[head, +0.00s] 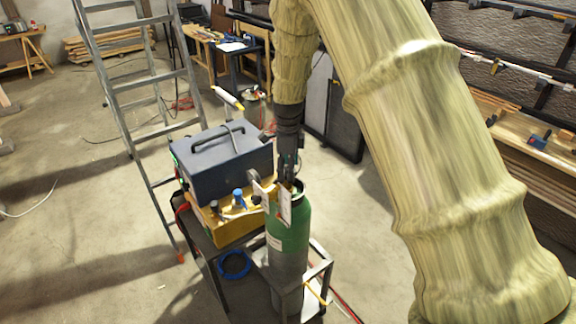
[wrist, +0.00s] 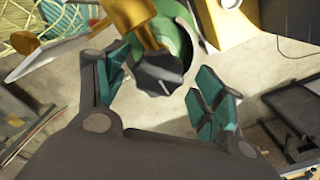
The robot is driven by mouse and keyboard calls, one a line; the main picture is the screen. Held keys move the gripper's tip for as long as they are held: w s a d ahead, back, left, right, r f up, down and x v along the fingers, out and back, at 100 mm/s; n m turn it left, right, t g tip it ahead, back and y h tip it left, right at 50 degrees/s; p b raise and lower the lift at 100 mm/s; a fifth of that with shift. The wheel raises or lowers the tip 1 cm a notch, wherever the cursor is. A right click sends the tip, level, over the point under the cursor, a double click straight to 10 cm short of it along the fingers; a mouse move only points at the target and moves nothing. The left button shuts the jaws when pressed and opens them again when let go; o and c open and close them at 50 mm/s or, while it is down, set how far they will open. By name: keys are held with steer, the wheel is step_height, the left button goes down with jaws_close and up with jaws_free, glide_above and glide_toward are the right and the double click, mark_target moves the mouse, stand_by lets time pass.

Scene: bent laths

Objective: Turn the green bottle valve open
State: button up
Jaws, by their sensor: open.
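The green bottle (head: 288,232) stands upright in a dark metal frame, green at the top and grey below. In the wrist view the bottle's green shoulder (wrist: 176,45) shows at the top centre. A dark, lobed valve knob (wrist: 157,78) sits in front of it, beside a brass fitting (wrist: 135,20). My gripper (head: 289,172) points down at the bottle's top in the head view. In the wrist view my gripper (wrist: 155,92) is open, with one teal-padded finger on each side of the knob. The fingers appear apart from the knob. In the head view my gripper hides most of the valve.
A dark blue case (head: 222,158) on a yellow box (head: 232,226) stands on a cart left of the bottle. A ladder (head: 135,90) stands behind at left. Wooden shelves (head: 520,125) line the right. A blue hose (head: 234,264) hangs below the cart. Open floor lies at left.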

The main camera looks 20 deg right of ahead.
steer(key=shift+s, duration=0.1)
steer(key=shift+c, duration=1.2)
steer(key=c, duration=0.8)
